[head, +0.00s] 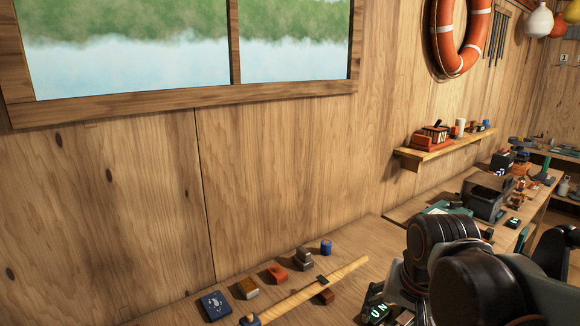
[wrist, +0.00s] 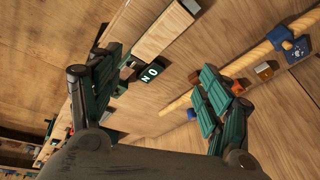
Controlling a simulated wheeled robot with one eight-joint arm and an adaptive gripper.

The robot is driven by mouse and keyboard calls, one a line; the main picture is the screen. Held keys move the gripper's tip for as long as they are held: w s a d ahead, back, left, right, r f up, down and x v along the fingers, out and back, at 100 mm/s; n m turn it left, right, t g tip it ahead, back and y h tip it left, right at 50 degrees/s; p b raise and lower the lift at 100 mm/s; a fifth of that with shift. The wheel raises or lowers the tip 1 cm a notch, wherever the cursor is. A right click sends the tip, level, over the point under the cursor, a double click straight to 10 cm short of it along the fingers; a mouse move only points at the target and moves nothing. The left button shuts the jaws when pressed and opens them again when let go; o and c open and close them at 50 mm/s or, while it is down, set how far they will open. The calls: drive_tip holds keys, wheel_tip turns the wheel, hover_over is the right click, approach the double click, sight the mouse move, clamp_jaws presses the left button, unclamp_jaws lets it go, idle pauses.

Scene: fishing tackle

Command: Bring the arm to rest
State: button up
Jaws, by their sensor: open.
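My gripper (wrist: 160,62) shows in the wrist view, with its two green-padded fingers spread wide and nothing between them. Beyond the gap are the wooden bench and a small dark box with white letters (wrist: 150,73). In the head view my dark arm links fill the lower right corner and hide part of the bench; I cannot make out the fingers clearly there.
The bench holds a wooden rod (head: 310,290), a blue box (head: 214,305), a red-orange item (head: 277,274) and a blue spool (head: 326,247). A dark toolbox (head: 484,200) stands farther right. A wall shelf (head: 445,148) holds small items; a life ring (head: 462,68) hangs above.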

drive_tip(key=s+r+n+t, duration=0.1)
drive_tip(key=s+n+t, duration=0.2)
drive_tip(key=s+n, duration=0.2)
drive_tip(key=shift+s+r+t, duration=0.15)
drive_tip(key=shift+s+t, duration=0.15)
drive_tip(key=shift+s, duration=0.8)
